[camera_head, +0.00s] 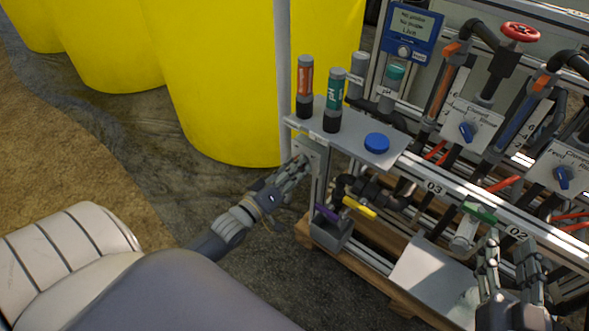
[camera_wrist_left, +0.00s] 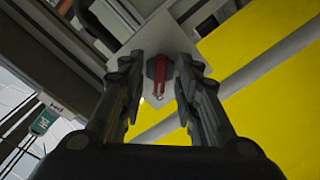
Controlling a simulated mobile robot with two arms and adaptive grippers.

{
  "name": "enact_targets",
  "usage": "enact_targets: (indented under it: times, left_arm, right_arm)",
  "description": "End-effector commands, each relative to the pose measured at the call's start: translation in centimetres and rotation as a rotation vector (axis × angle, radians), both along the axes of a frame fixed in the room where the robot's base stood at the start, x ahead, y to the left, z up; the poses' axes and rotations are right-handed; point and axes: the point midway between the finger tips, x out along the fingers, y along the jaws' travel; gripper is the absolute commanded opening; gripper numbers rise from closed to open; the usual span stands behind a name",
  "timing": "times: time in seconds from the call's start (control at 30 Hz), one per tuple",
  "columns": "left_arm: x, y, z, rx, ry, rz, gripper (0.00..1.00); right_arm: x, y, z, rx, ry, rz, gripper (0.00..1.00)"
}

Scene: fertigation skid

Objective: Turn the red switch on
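The red switch (camera_wrist_left: 158,70) shows in the left wrist view as a narrow red handle on a pale plate (camera_wrist_left: 135,62). My left gripper (camera_wrist_left: 158,92) is open, with one finger on each side of the switch. I cannot tell whether the fingers touch it. In the head view my left gripper (camera_head: 296,168) is at a plate on the left end of the skid, below the small shelf, and the switch is hidden there. My right gripper (camera_head: 511,250) is open and empty at the lower right, in front of the skid.
A vertical pole (camera_head: 283,75) and large yellow tanks (camera_head: 215,80) stand behind. Pipes, a yellow-handled valve (camera_head: 359,208) and blue-knob panels (camera_head: 472,128) fill the skid.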

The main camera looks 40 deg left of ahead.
Motion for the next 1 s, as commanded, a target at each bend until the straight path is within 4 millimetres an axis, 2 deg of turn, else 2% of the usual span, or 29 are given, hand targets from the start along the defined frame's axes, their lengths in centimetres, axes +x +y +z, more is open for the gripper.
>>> enact_targets:
  times: [0.07, 0.1, 0.2, 0.23, 0.63, 0.87, 1.0]
  left_arm:
    - [0.0, 0.0, 0.0, 0.000, 0.000, 0.000, 0.30]
    - [0.0, 0.0, 0.0, 0.000, 0.000, 0.000, 0.25]
    - [0.0, 0.0, 0.0, 0.000, 0.000, 0.000, 0.03]
    - [0.0, 0.0, 0.0, 0.000, 0.000, 0.000, 0.00]
    - [0.0, 0.0, 0.0, 0.018, -0.001, 0.001, 0.00]
    - [0.0, 0.0, 0.2, 0.093, -0.007, 0.001, 0.00]
    - [0.0, 0.1, 0.3, 0.167, -0.012, 0.001, 0.00]
  right_arm:
    - [0.0, 0.0, 0.0, 0.000, 0.000, 0.000, 0.40]
    - [0.0, 0.0, 0.0, 0.000, 0.000, 0.000, 0.40]
    - [0.0, 0.0, 0.0, 0.000, 0.001, 0.000, 0.40]
    - [0.0, 0.0, 0.0, 0.000, 0.001, 0.000, 0.40]
    - [-0.1, -0.1, -0.5, -0.008, 0.032, -0.002, 0.40]
    - [-1.1, -0.9, -4.3, -0.056, 0.224, -0.015, 0.40]
    - [-2.7, -1.8, -7.3, -0.097, 0.394, -0.027, 0.40]
